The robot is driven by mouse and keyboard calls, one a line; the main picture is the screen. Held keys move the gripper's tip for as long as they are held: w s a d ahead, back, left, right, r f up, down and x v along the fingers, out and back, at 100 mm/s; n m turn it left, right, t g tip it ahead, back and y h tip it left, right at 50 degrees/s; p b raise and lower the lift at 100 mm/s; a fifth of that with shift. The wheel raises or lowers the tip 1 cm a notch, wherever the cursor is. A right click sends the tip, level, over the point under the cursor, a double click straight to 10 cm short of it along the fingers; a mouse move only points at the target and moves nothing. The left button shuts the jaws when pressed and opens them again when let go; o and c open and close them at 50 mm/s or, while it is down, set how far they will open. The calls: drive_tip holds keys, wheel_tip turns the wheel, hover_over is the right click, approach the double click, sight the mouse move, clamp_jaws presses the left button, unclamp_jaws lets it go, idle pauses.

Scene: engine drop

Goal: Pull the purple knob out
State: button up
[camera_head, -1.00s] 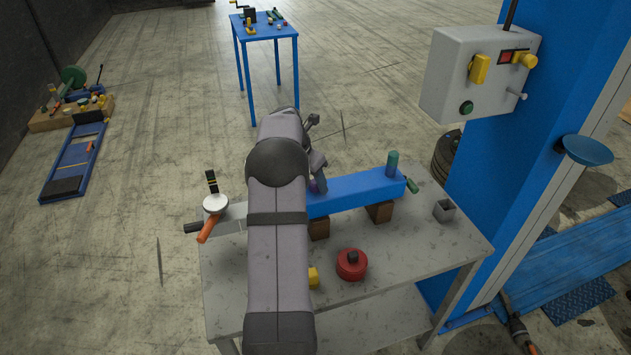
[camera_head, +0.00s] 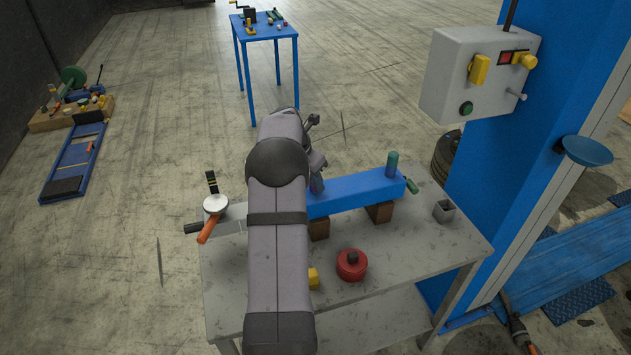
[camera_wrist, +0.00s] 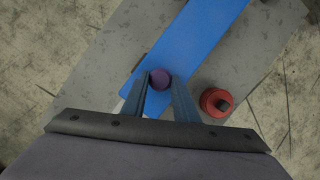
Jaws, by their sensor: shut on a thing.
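The purple knob (camera_wrist: 160,81) shows in the wrist view as a round top between my two fingertips, over the blue beam (camera_wrist: 196,40). My gripper (camera_wrist: 161,77) is shut on it. In the head view the blue beam (camera_head: 355,191) lies across blocks on the grey table, and my gripper (camera_head: 317,181) is at its left part, partly behind my arm. The knob's lower part is hidden, and I cannot tell how far it stands out of the beam.
A teal post (camera_head: 392,163) stands near the beam's right end, with a green handle (camera_head: 411,186) beside it. A red round part (camera_head: 351,266) and a yellow piece (camera_head: 314,277) lie in front. A grey square cup (camera_head: 444,211) is at the right. A grey control box (camera_head: 480,75) hangs behind.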

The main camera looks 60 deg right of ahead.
drive_tip(key=shift+r+p, duration=0.95)
drive_tip(key=shift+r, duration=0.1)
drive_tip(key=o, duration=1.1)
drive_tip(key=shift+o, duration=0.2)
drive_tip(key=b+v, duration=0.3)
drive_tip(key=v, duration=0.4)
drive_tip(key=shift+r, duration=0.1)
drive_tip(key=w+a+f+m+t+y, duration=0.15)
drive_tip(key=w+a, duration=0.25)
drive_tip(key=a, duration=0.6)
drive_tip(key=w+a+f+m, duration=0.1)
drive_tip(key=w+a+m, duration=0.2)
drive_tip(key=a, duration=0.8)
drive_tip(key=w+a+f+m+y, duration=0.1)
drive_tip(key=w+a+f+m, duration=0.2)
drive_tip(key=a, duration=0.7)
drive_tip(key=s+a+f+m, duration=0.1)
drive_tip(key=s+a+m, duration=0.1)
drive_tip(key=s+a, duration=0.2)
drive_tip(key=s+a+f+m+y, duration=0.1)
drive_tip(key=s+a+f+m, duration=0.1)
drive_tip(key=a, duration=0.8)
drive_tip(key=s+a+f+m, duration=0.1)
drive_tip(key=s+a+m, duration=0.2)
drive_tip(key=s+a, duration=0.3)
drive_tip(key=shift+s+a+f, duration=0.25)
drive_tip(key=shift+a+f, duration=0.15)
drive_tip(key=shift+a, duration=0.1)
